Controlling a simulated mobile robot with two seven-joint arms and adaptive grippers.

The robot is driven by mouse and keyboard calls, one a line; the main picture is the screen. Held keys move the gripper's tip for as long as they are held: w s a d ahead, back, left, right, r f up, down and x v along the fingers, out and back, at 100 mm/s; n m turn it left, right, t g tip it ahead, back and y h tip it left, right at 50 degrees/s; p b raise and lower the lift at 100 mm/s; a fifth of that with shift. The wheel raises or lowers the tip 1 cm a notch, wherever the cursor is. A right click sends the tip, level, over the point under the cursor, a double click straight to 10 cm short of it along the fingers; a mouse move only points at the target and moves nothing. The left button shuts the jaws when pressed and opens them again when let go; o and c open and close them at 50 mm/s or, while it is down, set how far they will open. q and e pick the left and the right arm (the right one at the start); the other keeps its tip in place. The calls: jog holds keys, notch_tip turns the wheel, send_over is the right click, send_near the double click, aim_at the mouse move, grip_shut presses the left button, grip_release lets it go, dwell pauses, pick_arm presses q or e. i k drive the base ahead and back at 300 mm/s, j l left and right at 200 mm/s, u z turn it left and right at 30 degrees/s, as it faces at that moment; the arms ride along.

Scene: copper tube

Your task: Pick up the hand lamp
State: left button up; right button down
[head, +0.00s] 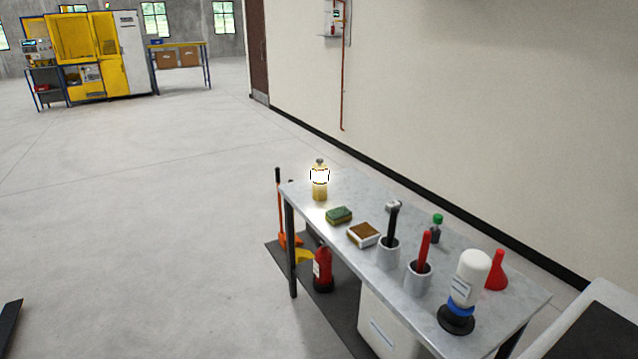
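The hand lamp (320,190) stands upright and lit at the far left end of the grey metal table (362,196). It has a yellow body, a glowing white band and a small dark top. Nothing touches it. Neither of my grippers shows in the head view.
On the table are a green sponge (339,215), a box (363,235), two cups with handled tools (388,252), a green-capped bottle (436,229), a red funnel (497,270) and a white bottle (470,278). A fire extinguisher (322,268) stands below. Open floor (150,210) lies left.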

aim_at(319, 181)
jog(key=z, duration=0.7)
jog(key=i+j+z, duration=0.1)
jog(key=z, duration=0.3)
jog(key=j+z, duration=0.4)
jog(key=i+j+z, duration=0.1)
jog(key=z, duration=0.3)
jog(key=j+z, duration=0.3)
jog(key=j, duration=0.15)
jog(key=j+z, duration=0.3)
jog(key=j, duration=0.2)
jog(key=k+j+z, duration=0.1)
jog(key=j, duration=0.2)
jog(key=k+j+z, duration=0.15)
jog(key=j, duration=0.15)
jog(key=j+z, duration=0.1)
jog(key=j, duration=0.25)
jog(key=k+j, duration=0.1)
jog(key=j, duration=0.3)
jog(key=k+j+z, duration=0.1)
jog(key=j, duration=0.25)
jog(key=k+j, duration=0.2)
jog(key=j, duration=0.2)
jog(key=k+j, duration=0.1)
jog(key=j, duration=0.25)
jog(key=k+j+z, duration=0.1)
jog(key=j, duration=0.3)
